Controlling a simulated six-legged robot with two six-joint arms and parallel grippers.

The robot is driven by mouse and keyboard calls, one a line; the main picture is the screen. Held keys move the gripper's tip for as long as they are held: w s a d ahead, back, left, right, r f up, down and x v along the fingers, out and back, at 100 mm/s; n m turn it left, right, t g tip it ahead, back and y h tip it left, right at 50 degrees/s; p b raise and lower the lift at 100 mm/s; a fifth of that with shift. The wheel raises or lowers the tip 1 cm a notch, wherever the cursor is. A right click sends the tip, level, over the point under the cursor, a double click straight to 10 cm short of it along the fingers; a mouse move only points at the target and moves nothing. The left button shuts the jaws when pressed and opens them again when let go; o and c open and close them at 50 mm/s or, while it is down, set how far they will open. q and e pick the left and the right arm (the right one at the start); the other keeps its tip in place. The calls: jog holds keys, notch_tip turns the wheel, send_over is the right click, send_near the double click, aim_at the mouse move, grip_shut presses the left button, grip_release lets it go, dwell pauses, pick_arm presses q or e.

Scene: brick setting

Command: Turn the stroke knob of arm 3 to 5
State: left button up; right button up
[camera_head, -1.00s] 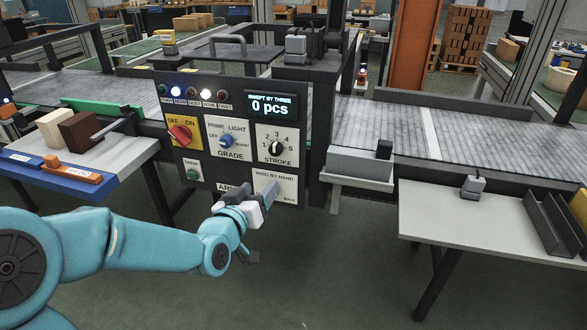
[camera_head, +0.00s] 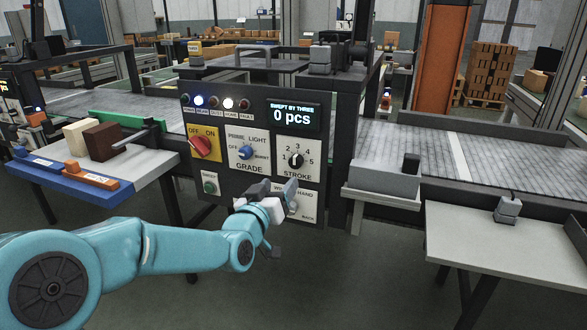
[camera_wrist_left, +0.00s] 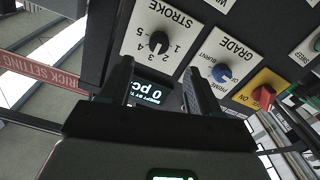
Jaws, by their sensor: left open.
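The stroke knob (camera_head: 296,159) is a small black knob on a white plate marked 1 to 5, on the dark control panel (camera_head: 232,120). Its pointer seems to face up, near 3. In the left wrist view the knob (camera_wrist_left: 159,42) appears upside down, just beyond the gap between my fingers. My left gripper (camera_head: 280,205) is in front of the lower panel, below the knob, and partly hides the hand-mode plate. In the left wrist view my left gripper (camera_wrist_left: 158,68) is open and empty, with its fingers apart from the knob. My right gripper is out of view.
A blue grade knob (camera_head: 245,152) and a red off/on switch (camera_head: 201,146) are left of the stroke knob. The display (camera_head: 293,114) above reads 0 pcs. A left table (camera_head: 145,172) holds blocks; a pale table (camera_head: 490,250) stands at the right.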

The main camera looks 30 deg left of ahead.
aim_at(295, 166)
pick_arm(q)
jog(key=x, duration=1)
jog(key=shift+d, duration=0.15)
jog(key=c, duration=1.1)
